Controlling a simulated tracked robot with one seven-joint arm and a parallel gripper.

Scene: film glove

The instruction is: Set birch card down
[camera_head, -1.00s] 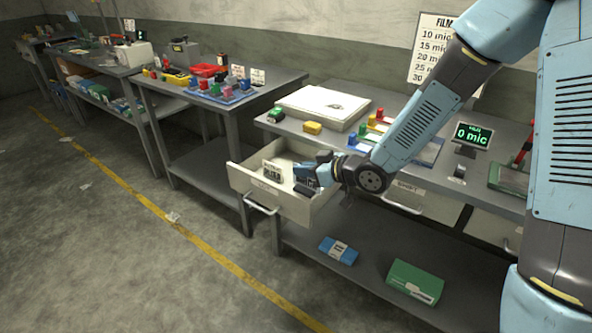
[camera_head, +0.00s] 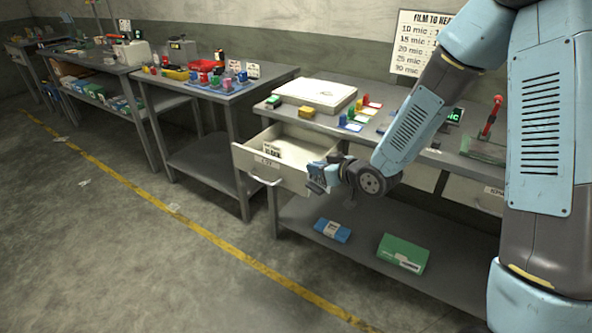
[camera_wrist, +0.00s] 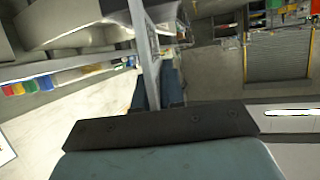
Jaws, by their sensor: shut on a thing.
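My gripper (camera_head: 317,180) is at the front right of the open drawer (camera_head: 242,159), over or just outside its front edge; I cannot tell which. In the wrist view its blue fingers (camera_wrist: 157,90) are close together, with a thin pale strip between them. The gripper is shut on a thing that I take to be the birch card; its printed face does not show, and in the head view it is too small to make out. Another pale card with dark lettering (camera_head: 273,149) stands inside the drawer, left of the gripper; its word is not clearly legible.
The bench above the drawer holds a white flat box (camera_head: 315,93), a green block (camera_head: 273,102), a yellow block (camera_head: 307,112) and coloured pieces. A blue packet (camera_head: 332,230) and a green box (camera_head: 403,253) lie on the lower shelf. The floor at left is open.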

